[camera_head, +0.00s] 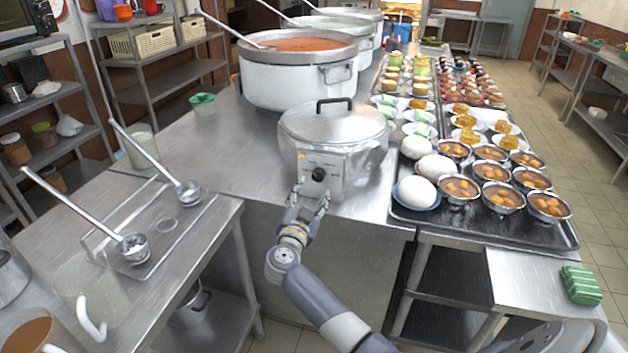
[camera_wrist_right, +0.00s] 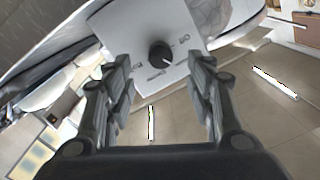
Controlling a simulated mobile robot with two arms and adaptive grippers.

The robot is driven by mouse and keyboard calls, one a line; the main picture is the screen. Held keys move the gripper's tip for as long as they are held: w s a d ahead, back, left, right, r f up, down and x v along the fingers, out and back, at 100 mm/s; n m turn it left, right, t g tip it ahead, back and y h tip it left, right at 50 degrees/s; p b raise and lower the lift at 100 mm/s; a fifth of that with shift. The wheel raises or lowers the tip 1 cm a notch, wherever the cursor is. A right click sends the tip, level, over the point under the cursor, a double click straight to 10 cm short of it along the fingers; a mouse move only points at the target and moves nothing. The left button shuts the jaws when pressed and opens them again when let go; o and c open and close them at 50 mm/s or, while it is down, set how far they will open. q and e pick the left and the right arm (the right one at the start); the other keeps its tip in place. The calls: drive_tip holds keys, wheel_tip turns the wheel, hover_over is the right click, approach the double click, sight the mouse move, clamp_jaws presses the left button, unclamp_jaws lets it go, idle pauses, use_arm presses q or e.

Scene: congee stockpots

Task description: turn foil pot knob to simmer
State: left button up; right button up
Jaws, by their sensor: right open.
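The foil pot (camera_head: 338,130), a wide lidded pot wrapped in foil, stands near the front edge of the steel counter. A pale control plate (camera_head: 320,172) on its front carries a round black knob (camera_head: 319,174). In the right wrist view the knob (camera_wrist_right: 160,54) sits on the plate with small marks around it, too small to read. My right gripper (camera_head: 308,192) is just in front of and below the knob. Its fingers (camera_wrist_right: 161,88) are open, with the knob beyond the gap between the tips, and it looks apart from them. My left gripper is not in view.
A large white stockpot (camera_head: 298,76) with reddish congee and a ladle stands behind the foil pot. To the right, a dark tray (camera_head: 480,232) holds bowls and white round items. A lower steel table (camera_head: 185,262) with ladles is at left.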

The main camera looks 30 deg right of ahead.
sight(317, 178)
drive_tip(key=x, duration=0.6)
drive_tip(key=shift+w+d, duration=0.15)
drive_tip(key=c, duration=1.1)
